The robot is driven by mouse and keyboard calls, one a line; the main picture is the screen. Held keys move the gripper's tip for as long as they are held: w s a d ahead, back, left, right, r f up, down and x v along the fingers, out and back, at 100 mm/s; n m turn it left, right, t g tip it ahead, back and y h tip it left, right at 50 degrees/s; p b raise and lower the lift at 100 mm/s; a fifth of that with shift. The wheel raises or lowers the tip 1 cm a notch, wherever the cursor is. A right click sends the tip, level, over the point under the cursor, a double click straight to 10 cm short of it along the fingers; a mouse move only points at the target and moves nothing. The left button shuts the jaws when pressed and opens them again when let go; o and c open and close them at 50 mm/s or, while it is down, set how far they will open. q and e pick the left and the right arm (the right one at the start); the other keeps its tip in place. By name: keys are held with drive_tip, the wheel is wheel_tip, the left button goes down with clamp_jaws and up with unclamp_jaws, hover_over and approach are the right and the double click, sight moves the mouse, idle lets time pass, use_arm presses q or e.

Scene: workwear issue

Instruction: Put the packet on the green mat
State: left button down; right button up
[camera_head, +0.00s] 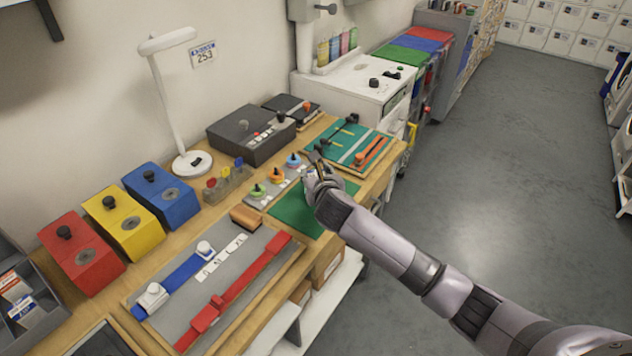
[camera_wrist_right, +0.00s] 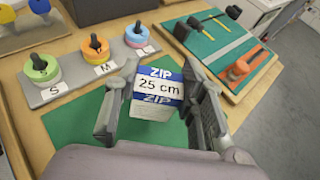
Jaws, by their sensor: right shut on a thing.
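The packet (camera_wrist_right: 160,91) is white and blue, marked "ZIP 25 cm", and shows in the right wrist view. My right gripper (camera_wrist_right: 160,100) is shut on it, with a finger on each side. The green mat (camera_head: 297,211) lies on the bench under the right gripper (camera_head: 316,170) in the head view. It also shows behind and below the packet in the right wrist view (camera_wrist_right: 92,146). I cannot tell whether the packet touches the mat. In the head view the packet is hidden by the gripper. My left gripper is not in view.
A grey board with S and M labels (camera_wrist_right: 84,73) and ringed knobs stands beside the mat. A teal board with tools (camera_head: 345,148) lies beyond it. A grey board with blue and red straps (camera_head: 222,283) lies nearer. Red, yellow (camera_head: 125,222) and blue boxes stand at left.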

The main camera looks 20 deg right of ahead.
drive_tip(key=shift+f, duration=1.3)
drive_tip(key=shift+f, duration=0.15)
drive_tip(key=o, duration=1.1)
drive_tip(key=shift+r, duration=0.25)
drive_tip(key=v, duration=1.2)
drive_tip(key=shift+f, duration=0.1)
